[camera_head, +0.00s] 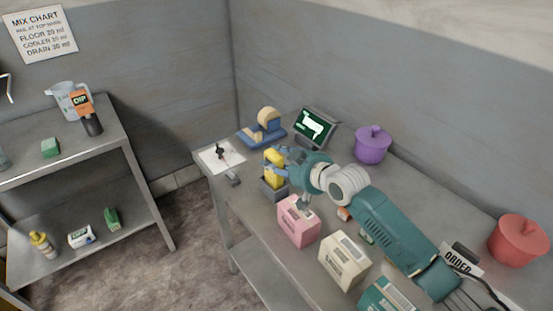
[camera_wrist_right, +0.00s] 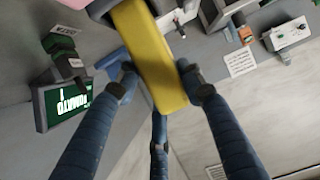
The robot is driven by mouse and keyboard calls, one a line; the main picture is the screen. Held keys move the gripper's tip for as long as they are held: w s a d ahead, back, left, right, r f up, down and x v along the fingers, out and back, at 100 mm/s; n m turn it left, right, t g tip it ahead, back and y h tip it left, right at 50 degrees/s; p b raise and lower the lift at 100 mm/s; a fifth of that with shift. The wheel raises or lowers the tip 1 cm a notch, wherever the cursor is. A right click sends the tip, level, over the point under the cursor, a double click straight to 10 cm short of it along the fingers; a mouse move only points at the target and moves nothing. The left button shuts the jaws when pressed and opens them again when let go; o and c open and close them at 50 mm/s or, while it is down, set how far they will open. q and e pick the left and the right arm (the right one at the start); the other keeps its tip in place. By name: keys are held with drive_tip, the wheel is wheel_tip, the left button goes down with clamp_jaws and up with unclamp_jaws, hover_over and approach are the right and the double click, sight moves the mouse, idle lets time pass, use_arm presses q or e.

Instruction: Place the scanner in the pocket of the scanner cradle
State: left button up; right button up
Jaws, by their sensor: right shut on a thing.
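The yellow scanner (camera_head: 274,157) is upright in my right gripper (camera_head: 277,166), whose blue-grey fingers close around it. In the right wrist view the scanner (camera_wrist_right: 150,58) stands between the fingers of the gripper (camera_wrist_right: 158,85). The dark grey scanner cradle (camera_head: 273,194) stands on the right-hand table, directly below the scanner. The scanner's lower end meets the cradle's top in the head view; I cannot tell whether it is inside the pocket or just above it. The pocket itself is hidden. My left gripper is not in view.
A pink carton (camera_head: 298,222) stands close to the cradle, with a cream carton (camera_head: 344,260) beyond. A tape dispenser (camera_head: 263,128), a screen (camera_head: 313,125) and a purple pot (camera_head: 372,144) stand behind. A white sheet (camera_head: 221,156) and a small dark item (camera_head: 233,179) lie left.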

drive_tip(key=shift+f, duration=0.1)
drive_tip(key=shift+f, duration=0.15)
drive_tip(key=o, duration=1.3)
drive_tip(key=shift+o, duration=0.2)
drive_tip(key=b+v, duration=0.2)
drive_tip(key=v, duration=1)
